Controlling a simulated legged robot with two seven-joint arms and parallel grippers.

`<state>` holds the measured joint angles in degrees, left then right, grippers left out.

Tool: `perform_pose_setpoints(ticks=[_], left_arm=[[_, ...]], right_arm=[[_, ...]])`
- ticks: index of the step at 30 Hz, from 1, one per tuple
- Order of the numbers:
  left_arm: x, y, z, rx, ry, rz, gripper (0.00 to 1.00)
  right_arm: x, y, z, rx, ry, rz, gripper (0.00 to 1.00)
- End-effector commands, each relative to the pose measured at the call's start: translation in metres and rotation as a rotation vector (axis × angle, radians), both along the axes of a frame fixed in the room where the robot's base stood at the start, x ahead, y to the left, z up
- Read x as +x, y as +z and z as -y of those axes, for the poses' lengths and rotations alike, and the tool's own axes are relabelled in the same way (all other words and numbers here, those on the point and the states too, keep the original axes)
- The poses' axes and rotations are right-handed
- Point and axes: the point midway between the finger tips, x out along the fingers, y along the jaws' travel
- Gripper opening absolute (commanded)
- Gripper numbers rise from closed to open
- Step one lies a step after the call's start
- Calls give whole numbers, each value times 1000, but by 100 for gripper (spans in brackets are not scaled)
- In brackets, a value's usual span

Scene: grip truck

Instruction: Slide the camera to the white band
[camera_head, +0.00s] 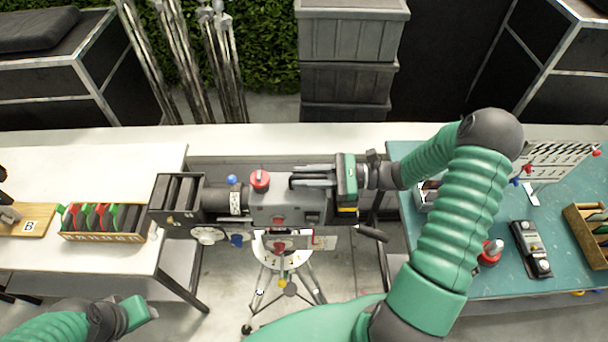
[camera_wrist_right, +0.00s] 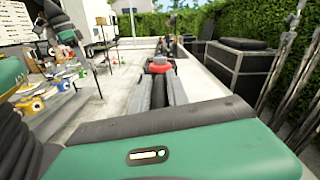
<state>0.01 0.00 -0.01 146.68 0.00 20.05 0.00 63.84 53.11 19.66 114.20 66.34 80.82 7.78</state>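The camera (camera_head: 285,208) has a grey body with a red knob on top and a dark lens and matte box (camera_head: 176,198) at its left end. It sits over a tripod (camera_head: 280,262) between two tables. A white band (camera_head: 236,203) with marks rings the lens section. My right gripper (camera_head: 305,176) reaches in from the right over the camera's top. Its two grey fingers lie along both sides of a dark bar there and seem shut on it; the bar and fingers also show in the right wrist view (camera_wrist_right: 160,92). My left gripper (camera_head: 140,308) is at bottom left, apart from everything, fingers unclear.
A white table (camera_head: 110,170) on the left holds a wooden rack (camera_head: 105,225) of coloured clips and a board marked B. A teal table (camera_head: 510,275) on the right holds tools and a perforated panel. Grey stacked crates (camera_head: 350,50) and metal stands are behind.

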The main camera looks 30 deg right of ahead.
Motion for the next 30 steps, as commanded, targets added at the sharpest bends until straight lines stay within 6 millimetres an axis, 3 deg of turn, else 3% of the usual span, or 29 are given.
perform_pose_setpoints(ticks=[1, 4, 30], left_arm=[[0, 0, 0, 0, 0, 0, 36], [0, 0, 0, 0, 0, 0, 36], [0, 0, 0, 0, 0, 0, 36]], right_arm=[[0, 0, 1, 0, -1, 0, 13], [0, 0, 1, 0, 0, 0, 0], [0, -1, 1, -2, -2, -1, 0]])
